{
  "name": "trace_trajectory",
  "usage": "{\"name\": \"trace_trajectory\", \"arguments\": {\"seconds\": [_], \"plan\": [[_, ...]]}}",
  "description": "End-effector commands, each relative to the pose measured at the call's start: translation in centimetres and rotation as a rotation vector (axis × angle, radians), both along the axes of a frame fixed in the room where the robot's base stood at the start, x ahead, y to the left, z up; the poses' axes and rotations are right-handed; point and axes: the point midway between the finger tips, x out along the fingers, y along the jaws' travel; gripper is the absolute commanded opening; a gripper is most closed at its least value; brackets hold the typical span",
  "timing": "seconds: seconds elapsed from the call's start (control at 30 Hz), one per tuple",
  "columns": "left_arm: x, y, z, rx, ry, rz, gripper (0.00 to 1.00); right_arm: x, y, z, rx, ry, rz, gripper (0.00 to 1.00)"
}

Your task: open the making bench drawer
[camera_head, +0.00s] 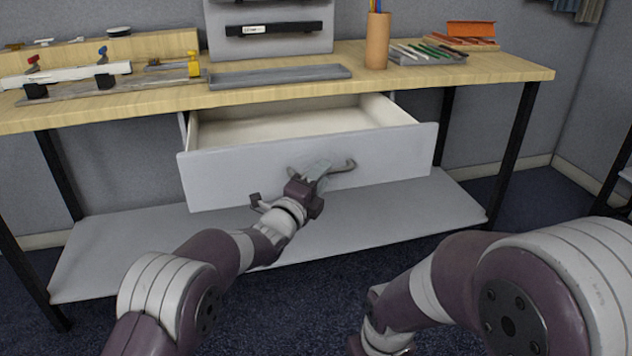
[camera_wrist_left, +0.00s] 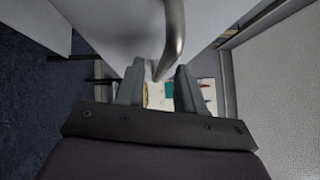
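The bench drawer (camera_head: 400,150) is pulled well out from under the wooden bench top, and its pale interior (camera_head: 285,127) shows and looks empty. A curved grey handle (camera_head: 345,165) is on its front. My left gripper (camera_head: 318,170) is at the middle of the handle and hides part of it. In the left wrist view the handle (camera_wrist_left: 174,35) runs down between the fingers of my left gripper (camera_wrist_left: 159,72), with gaps visible on both sides, so the fingers look open around it. My right arm shows at the lower right; its fingers are out of view.
The bench top (camera_head: 480,75) carries a tool rail with clamps (camera_head: 105,75), a grey tray (camera_head: 280,76), a pencil cup (camera_head: 377,40) and a tray of pens (camera_head: 428,54). A grey lower shelf (camera_head: 400,225) lies below the drawer. Black bench legs (camera_head: 515,150) stand at the sides.

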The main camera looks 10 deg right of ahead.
Motion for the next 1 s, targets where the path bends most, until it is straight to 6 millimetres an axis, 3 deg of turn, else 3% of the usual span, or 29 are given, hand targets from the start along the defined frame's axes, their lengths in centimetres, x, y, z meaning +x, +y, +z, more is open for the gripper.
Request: {"name": "trace_trajectory", "arguments": {"seconds": [0.17, 0.53, 0.7, 1.0], "plan": [[-1.7, 1.7, 0.0, 0.001, 0.001, 0.001, 0.38, 0.0, 0.0, 0.7, 0.000, 0.000, 0.000, 0.43], [-8.0, 7.7, -1.3, 0.001, 0.001, 0.002, 0.38, 0.0, 0.0, 2.6, 0.000, 0.000, 0.000, 0.43], [-9.0, 8.6, -1.6, 0.001, 0.001, 0.000, 0.38, 0.0, 0.0, 2.7, 0.000, 0.000, 0.000, 0.43], [-9.1, 8.6, -1.7, 0.000, 0.000, 0.000, 0.38, 0.0, 0.0, 2.7, 0.000, 0.000, 0.000, 0.43]]}}
